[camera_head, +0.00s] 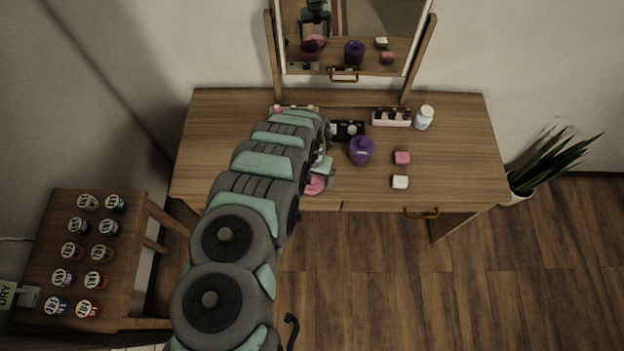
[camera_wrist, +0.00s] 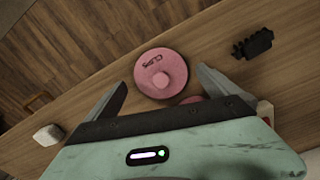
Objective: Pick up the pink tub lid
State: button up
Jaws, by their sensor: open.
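The pink tub lid (camera_wrist: 162,74) is a round pink disc with a small central knob and dark lettering. It lies knob up on the wooden table in the wrist view. My gripper (camera_wrist: 163,84) is open, with one finger to the left of the lid and one to the right. Nothing is held between the fingers. In the head view the lid (camera_head: 316,186) shows near the table's front edge, partly hidden by my arm and gripper (camera_head: 326,174). A bit of another pink thing shows behind the gripper body in the wrist view.
On the table (camera_head: 460,150) stand a purple jar (camera_head: 361,152), a pink block (camera_head: 402,158), a white block (camera_head: 400,182), a white bottle (camera_head: 424,118) and a pink holder (camera_head: 391,119). A black clip (camera_wrist: 254,43) lies near the lid. The table's right side is clear.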

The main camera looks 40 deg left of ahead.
jog(key=shift+f, duration=0.4)
jog(key=c, duration=1.4)
